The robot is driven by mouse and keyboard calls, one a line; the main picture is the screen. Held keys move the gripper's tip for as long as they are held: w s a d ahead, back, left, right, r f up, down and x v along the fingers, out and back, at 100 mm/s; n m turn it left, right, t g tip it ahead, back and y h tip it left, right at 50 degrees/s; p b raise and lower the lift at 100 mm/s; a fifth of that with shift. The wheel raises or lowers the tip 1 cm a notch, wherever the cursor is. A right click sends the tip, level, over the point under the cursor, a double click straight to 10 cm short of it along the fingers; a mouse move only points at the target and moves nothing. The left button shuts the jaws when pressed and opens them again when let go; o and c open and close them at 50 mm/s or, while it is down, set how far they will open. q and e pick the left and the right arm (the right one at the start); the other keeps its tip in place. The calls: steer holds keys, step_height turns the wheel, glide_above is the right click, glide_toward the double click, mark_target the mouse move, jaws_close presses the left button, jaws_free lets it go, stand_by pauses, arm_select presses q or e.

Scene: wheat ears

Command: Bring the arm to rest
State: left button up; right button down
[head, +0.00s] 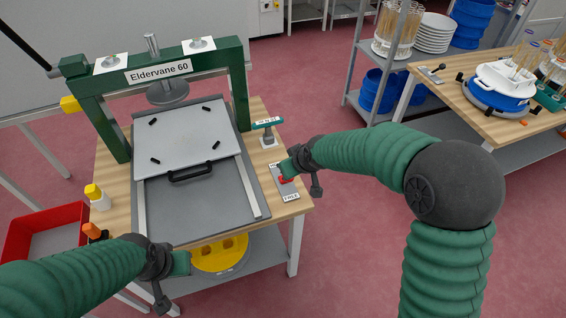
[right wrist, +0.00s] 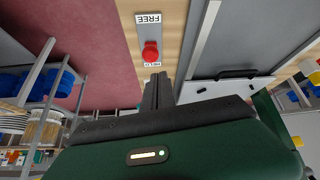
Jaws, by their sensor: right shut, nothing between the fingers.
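My right gripper (head: 286,172) is over the front right corner of the press table. In the right wrist view its fingers (right wrist: 158,88) are closed together with nothing between them. Just beyond the fingertips is a red knob (right wrist: 151,52) on a grey plate (right wrist: 146,38). The knob sits close to the end label opposite the FREE label (right wrist: 148,18). I cannot tell whether the fingertips touch the plate. My left gripper (head: 181,263) is low at the table's front left; its fingers are not clear.
A green press frame (head: 160,70) marked "Eldervane 60" stands on the wooden table (head: 295,208). A sliding plate with a black handle (head: 190,172) lies under it. A red crate (head: 75,212) is at the left. A shelf and second table (head: 480,122) stand at the right; red floor lies between.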

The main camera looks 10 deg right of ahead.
steer(key=s+d+f+m+g+h, duration=0.1)
steer(key=s+d, duration=0.3)
steer(key=s, duration=0.8)
steer(key=s+d+f+m+g+h, duration=0.1)
steer(key=s+d, duration=0.4)
steer(key=s, duration=0.7)
steer(key=shift+s+f+m+g, duration=0.15)
steer(key=shift+f+m+g, duration=0.3)
steer(key=shift+m+g, duration=0.6)
